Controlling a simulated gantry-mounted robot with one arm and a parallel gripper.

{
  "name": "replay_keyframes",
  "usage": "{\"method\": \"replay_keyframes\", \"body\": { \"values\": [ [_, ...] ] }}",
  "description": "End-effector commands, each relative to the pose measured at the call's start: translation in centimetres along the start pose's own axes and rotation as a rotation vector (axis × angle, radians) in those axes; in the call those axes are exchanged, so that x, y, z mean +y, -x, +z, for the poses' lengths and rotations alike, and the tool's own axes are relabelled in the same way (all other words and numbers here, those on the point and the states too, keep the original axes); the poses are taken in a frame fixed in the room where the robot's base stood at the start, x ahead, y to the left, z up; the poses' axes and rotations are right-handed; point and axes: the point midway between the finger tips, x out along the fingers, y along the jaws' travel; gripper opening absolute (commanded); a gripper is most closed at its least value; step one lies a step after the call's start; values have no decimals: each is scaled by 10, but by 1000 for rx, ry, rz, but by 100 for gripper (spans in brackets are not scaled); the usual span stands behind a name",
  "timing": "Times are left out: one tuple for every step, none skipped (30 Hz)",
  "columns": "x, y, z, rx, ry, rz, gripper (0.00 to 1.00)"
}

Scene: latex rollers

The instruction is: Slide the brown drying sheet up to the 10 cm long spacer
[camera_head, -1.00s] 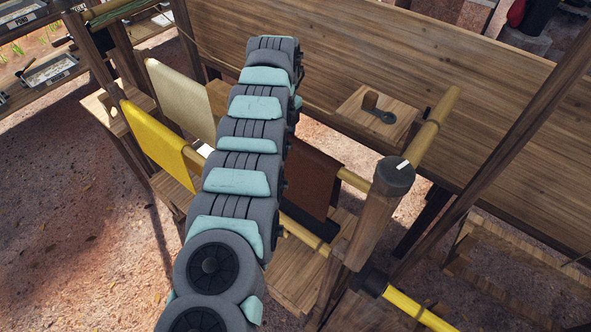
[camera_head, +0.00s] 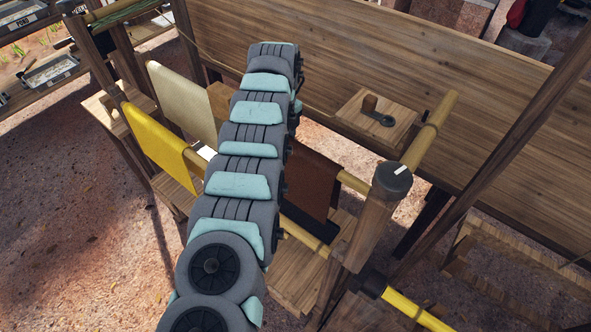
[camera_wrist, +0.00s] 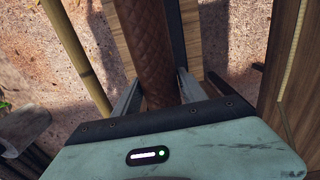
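The brown drying sheet (camera_head: 315,187) hangs over a pale pole, partly hidden behind my arm in the head view. In the wrist view the sheet (camera_wrist: 146,45) shows a quilted brown face running up the picture. My gripper (camera_wrist: 158,84) has its two grey fingers apart, one at each side of the sheet. I cannot tell whether either finger touches it. My gripper is hidden behind my arm in the head view. I cannot identify the 10 cm spacer with certainty in either view.
A yellow sheet (camera_head: 155,138) and a cream sheet (camera_head: 182,103) hang to the left. A dark-capped post (camera_head: 391,180) stands at the right. A long wooden wall (camera_head: 470,130) lies behind.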

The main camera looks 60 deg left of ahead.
Motion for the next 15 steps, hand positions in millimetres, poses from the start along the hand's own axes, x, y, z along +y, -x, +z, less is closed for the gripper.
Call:
{"method": "replay_keyframes", "body": {
  "values": [
    [0,0,0,0,0,0,54],
    [0,0,0,0,0,0,56],
    [0,0,0,1,0,0,60],
    [0,0,0,1,0,0,62],
    [0,0,0,1,0,0,64],
    [0,0,0,1,0,0,68],
    [0,0,0,1,0,1,70],
    [0,0,0,1,0,1,71],
    [0,0,0,1,-1,1,71],
    [0,0,0,1,-1,1,71],
    [0,0,0,1,-1,1,71],
    [0,0,0,1,-1,1,71],
    [0,0,0,2,-1,1,71],
    [0,0,0,2,-1,1,71],
    [0,0,0,1,-1,1,71]
  ]
}}
